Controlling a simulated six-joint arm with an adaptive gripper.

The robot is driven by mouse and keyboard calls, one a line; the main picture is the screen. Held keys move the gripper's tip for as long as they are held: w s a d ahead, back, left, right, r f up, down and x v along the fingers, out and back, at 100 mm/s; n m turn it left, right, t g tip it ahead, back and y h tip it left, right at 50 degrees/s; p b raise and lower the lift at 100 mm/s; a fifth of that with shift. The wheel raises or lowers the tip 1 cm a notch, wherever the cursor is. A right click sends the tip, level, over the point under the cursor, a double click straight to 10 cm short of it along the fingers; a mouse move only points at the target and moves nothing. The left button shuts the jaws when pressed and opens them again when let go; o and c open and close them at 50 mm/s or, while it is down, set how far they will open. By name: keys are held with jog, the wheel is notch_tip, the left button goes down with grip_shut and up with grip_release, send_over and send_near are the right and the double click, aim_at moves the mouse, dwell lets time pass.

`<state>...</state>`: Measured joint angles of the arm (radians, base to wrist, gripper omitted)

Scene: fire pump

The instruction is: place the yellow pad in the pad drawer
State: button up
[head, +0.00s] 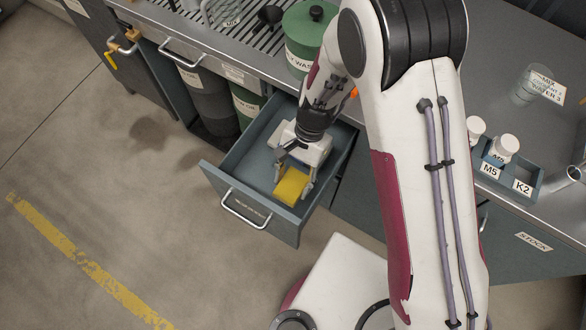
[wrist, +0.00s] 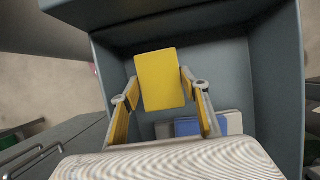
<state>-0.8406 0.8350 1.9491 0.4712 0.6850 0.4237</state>
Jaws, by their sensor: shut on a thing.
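The yellow pad (head: 292,186) is held between the fingers of my gripper (head: 293,178), inside the outline of the open pad drawer (head: 237,184) in the head view. In the wrist view the yellow pad (wrist: 161,80) sits between the two fingertips of my gripper (wrist: 160,85), with the grey drawer walls (wrist: 275,75) around it. Whether the pad touches the drawer floor is hard to tell.
A counter with a green lidded container (head: 305,38) stands above and behind the drawer. Bins (head: 208,98) stand in an open bay left of the drawer. A rack with white bottles (head: 505,150) is on the counter at right. The floor in front of the drawer is clear.

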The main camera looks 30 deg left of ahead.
aim_at(295, 182)
jog(key=shift+f, duration=0.15)
jog(key=shift+f, duration=1.75)
jog(key=shift+f, duration=0.1)
jog(key=o, duration=1)
jog(key=shift+v, duration=6.1)
